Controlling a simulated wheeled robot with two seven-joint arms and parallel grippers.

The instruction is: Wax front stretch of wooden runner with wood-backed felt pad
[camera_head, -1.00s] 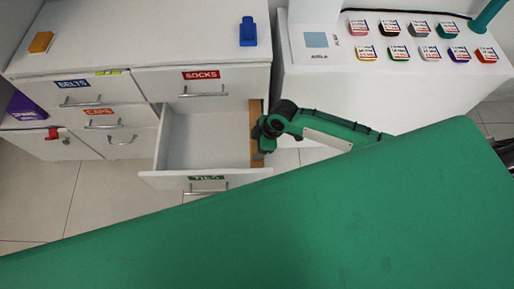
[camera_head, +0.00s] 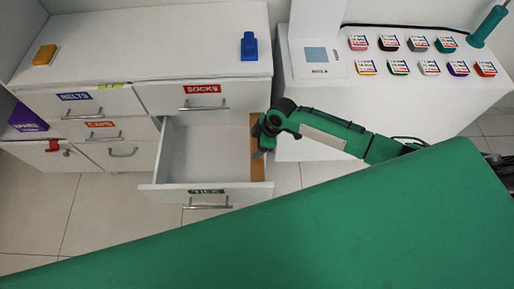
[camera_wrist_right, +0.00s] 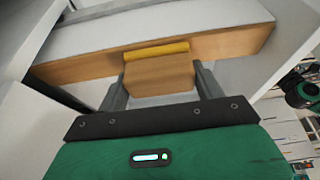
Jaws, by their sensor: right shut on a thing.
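The wooden runner (camera_head: 257,172) lies along the right side of the open drawer (camera_head: 205,150) in the head view. It shows as a long wooden strip (camera_wrist_right: 235,42) across the right wrist view. My right gripper (camera_head: 259,153) is over the runner. In the wrist view its two fingers are shut on the wood-backed felt pad (camera_wrist_right: 160,76), a wooden block with a yellow band along its far edge. That edge meets or nearly meets the runner; exact contact is hard to tell. The pad is hidden or too small to tell in the head view. My left gripper is not in view.
The white cabinet (camera_head: 150,42) has a yellow-orange block (camera_head: 44,55) and a blue object (camera_head: 249,46) on top. A white counter (camera_head: 400,95) at right holds several coloured containers. The open drawer's interior looks empty.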

